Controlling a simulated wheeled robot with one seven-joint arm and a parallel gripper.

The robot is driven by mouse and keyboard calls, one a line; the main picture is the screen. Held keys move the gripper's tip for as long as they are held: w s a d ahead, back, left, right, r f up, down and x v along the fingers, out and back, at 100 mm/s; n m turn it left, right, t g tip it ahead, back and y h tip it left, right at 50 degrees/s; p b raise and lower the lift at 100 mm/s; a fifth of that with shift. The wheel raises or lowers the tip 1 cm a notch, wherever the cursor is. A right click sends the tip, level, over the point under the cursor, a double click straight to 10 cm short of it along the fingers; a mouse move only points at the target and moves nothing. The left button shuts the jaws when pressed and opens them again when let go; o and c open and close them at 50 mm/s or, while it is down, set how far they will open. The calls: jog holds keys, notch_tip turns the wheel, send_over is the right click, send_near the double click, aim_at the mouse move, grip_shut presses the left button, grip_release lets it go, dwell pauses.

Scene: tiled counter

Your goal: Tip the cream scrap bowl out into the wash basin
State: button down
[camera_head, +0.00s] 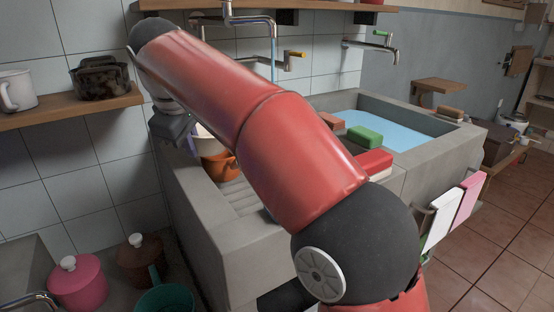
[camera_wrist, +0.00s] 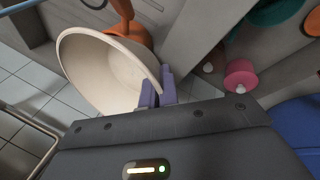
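The cream scrap bowl (camera_wrist: 108,68) fills the upper left of the wrist view, its smooth inside facing the camera; I see no scraps in the visible part. My gripper (camera_wrist: 157,88) has its two purple fingers close together on the bowl's near rim, with the rim between them. In the head view the bowl (camera_head: 203,141) is mostly hidden behind my red arm, beside my dark gripper (camera_head: 187,140). The grey wash basin (camera_head: 243,249) stands below and to the right. Its right compartment holds blue water (camera_head: 400,134); its left part has a ridged floor.
An orange pot (camera_head: 219,167) sits just below the bowl. A tap (camera_head: 272,25) runs water behind my arm. Pink (camera_head: 77,284) and brown (camera_head: 140,258) lidded pots stand at lower left. A wall shelf (camera_head: 60,113) is at left.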

jog(key=a, duration=0.1)
jog(key=a+f+h, duration=0.1)
jog(key=a, duration=0.1)
jog(key=shift+f+h, duration=0.3)
jog(key=shift+d+r, duration=0.15)
jog(key=shift+d, duration=0.1)
jog(key=shift+w+a+r, duration=0.1)
jog(key=shift+a+r, duration=0.05)
jog(key=shift+r, duration=2.3)
